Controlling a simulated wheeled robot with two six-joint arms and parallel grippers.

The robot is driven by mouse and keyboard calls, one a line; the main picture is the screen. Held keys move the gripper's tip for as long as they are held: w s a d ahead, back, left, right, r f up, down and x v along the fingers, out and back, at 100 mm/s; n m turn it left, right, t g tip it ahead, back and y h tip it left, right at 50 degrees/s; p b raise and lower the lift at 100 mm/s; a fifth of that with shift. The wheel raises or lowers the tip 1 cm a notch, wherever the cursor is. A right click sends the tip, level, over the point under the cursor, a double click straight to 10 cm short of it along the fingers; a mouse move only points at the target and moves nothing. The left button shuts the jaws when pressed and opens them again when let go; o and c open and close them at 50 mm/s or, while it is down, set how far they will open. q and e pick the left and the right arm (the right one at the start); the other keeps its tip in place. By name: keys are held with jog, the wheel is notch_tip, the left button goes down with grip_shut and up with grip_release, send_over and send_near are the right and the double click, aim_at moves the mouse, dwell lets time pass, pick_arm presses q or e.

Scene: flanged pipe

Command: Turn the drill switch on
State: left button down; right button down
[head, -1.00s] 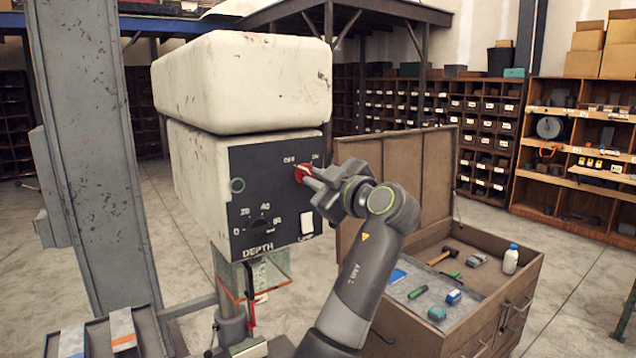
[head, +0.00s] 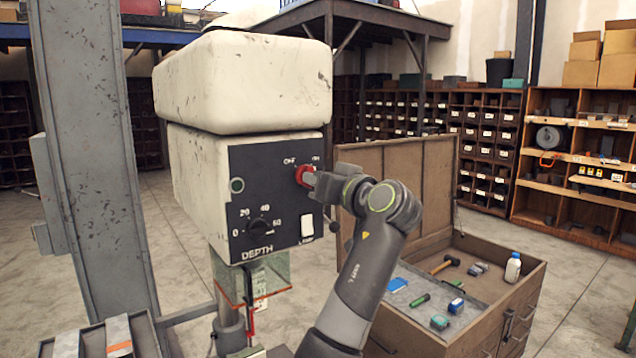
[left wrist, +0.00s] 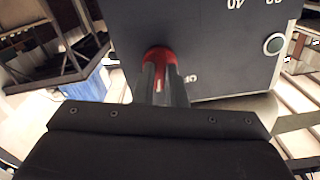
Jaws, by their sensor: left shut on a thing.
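The drill switch (head: 302,175) is a red knob at the upper right of the drill's black control panel (head: 243,160), below the OFF and ON labels. My left gripper (head: 314,180) reaches it from the right and is shut on it. In the left wrist view, the red switch (left wrist: 160,54) sits between the two grey fingers (left wrist: 163,82) against the panel. The fingers and wrist hide part of the knob, and I cannot tell which label it points to. My right gripper is not in view.
A grey column (head: 95,150) stands left. An open wooden chest (head: 490,290) with tools and a white bottle stands right, close to my arm.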

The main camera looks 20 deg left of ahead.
pick_arm(q)
jog(key=m, duration=0.5)
jog(key=shift+m, duration=0.4)
dwell(0.4)
jog(key=c, duration=1.5)
grip_release()
jog(key=shift+d, duration=0.1)
